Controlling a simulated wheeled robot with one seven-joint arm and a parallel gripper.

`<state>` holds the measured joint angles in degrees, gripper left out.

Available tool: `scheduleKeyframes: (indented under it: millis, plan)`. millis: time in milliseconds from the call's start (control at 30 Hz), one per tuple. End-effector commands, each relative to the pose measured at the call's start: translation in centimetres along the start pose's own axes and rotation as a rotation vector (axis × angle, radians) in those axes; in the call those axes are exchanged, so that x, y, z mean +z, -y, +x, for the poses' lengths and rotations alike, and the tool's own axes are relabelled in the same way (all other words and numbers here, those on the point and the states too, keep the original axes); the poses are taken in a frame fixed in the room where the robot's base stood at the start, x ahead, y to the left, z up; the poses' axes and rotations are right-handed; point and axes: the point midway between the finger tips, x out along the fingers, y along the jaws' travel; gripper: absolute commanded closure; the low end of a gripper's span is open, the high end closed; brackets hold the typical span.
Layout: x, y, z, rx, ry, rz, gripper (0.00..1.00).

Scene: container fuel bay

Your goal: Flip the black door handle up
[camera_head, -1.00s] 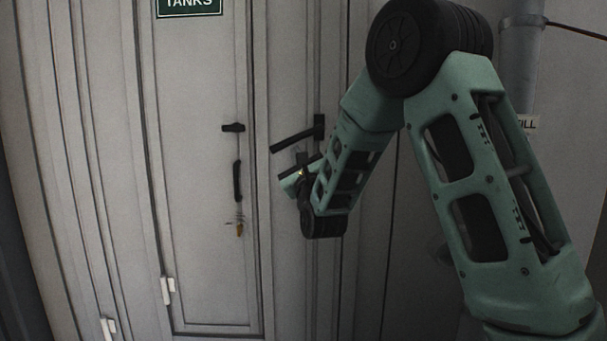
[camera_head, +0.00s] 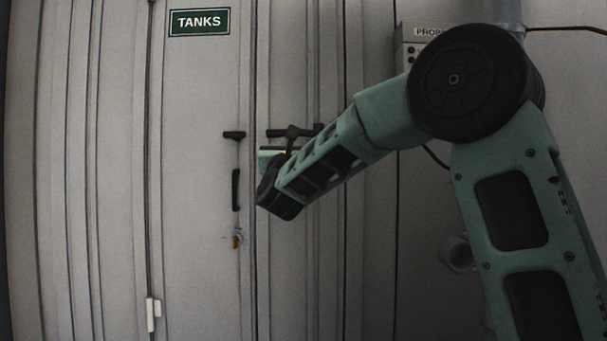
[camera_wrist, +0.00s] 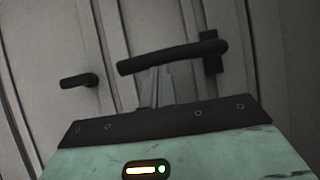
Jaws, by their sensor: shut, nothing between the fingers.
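The black door handle (camera_wrist: 172,57) is a lever that runs left from its mounting plate on the pale door. In the wrist view it slopes slightly down to the left. In the head view the same handle (camera_head: 276,132) lies about level. My gripper (camera_wrist: 156,74) is shut and empty, its grey fingertips right under the lever, left of the pivot. They look close to or touching its underside; I cannot tell which. In the head view my gripper (camera_head: 290,148) is just below the handle, its fingertips mostly hidden by my wrist.
A second, shorter black handle (camera_head: 234,134) is on the door to the left, with a black vertical pull (camera_head: 236,190) and a padlock-like item (camera_head: 237,240) below it. A green TANKS sign (camera_head: 199,22) is above. A pipe (camera_head: 502,12) and a grey box stand right.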

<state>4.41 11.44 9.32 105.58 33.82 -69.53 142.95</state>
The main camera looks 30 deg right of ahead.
Motion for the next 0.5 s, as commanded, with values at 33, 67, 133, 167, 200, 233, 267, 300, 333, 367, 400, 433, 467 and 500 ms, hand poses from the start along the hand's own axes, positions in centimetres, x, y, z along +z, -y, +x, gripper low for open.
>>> scheduleKeyframes:
  millis: [33, 67, 133, 167, 200, 233, 267, 300, 333, 367, 400, 433, 467, 500]
  plan:
    - [0.07, 0.03, 0.05, -0.003, 0.003, 0.005, 1.0]
    - [0.12, 0.03, 0.08, -0.004, 0.003, 0.006, 1.0]
    - [0.21, 0.03, 0.14, -0.006, 0.003, 0.009, 1.0]
    - [0.24, 0.03, 0.16, -0.007, 0.004, 0.009, 1.0]
    - [0.27, 0.04, 0.18, -0.007, 0.004, 0.009, 1.0]
    - [0.29, 0.04, 0.2, -0.007, 0.004, 0.01, 1.0]
    - [0.31, 0.05, 0.21, -0.007, 0.004, 0.01, 1.0]
    - [0.33, 0.05, 0.22, -0.007, 0.005, 0.009, 1.0]
    - [0.34, 0.05, 0.22, -0.007, 0.005, 0.009, 1.0]
    - [0.35, 0.06, 0.23, -0.007, 0.005, 0.009, 1.0]
    - [0.37, 0.06, 0.24, -0.007, 0.006, 0.009, 1.0]
    - [0.38, 0.07, 0.24, -0.008, 0.006, 0.009, 1.0]
    - [0.39, 0.07, 0.25, -0.008, 0.006, 0.009, 1.0]
    - [0.41, 0.07, 0.25, -0.008, 0.007, 0.009, 1.0]
